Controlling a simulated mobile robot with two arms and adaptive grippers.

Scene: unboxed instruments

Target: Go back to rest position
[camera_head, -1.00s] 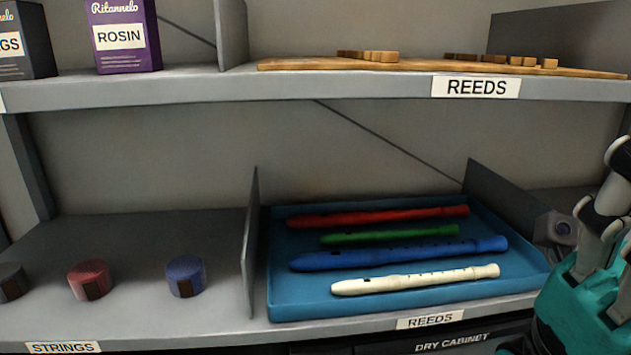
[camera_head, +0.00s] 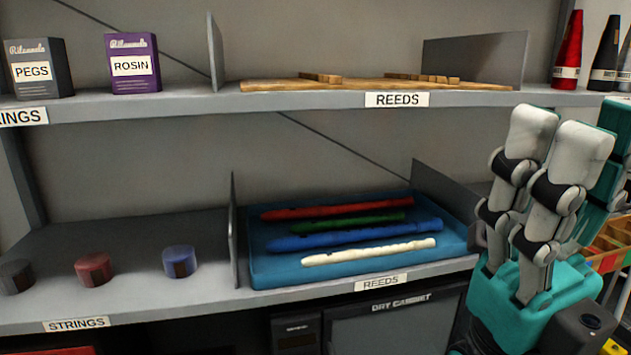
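My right gripper (camera_head: 556,140) is at the right side of the view, in front of the shelf and clear of it. Its grey-and-black fingers point up from a teal palm and look extended, with nothing seen between them. Part of the finger arrangement is hidden behind the two nearest fingers. My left gripper is out of view. The blue tray (camera_head: 262,272) on the lower shelf, left of the gripper, holds a red recorder (camera_head: 335,208), a green recorder (camera_head: 350,222), a blue recorder (camera_head: 355,236) and a white recorder (camera_head: 368,252).
The upper shelf bears a pegs box (camera_head: 39,68), a rosin box (camera_head: 133,63) and a wooden board (camera_head: 290,85) with small reed blocks. Round cases, including a red one (camera_head: 94,269) and a blue one (camera_head: 180,261), stand lower left. A dry cabinet (camera_head: 390,325) is below. Cones (camera_head: 568,50) stand at far right.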

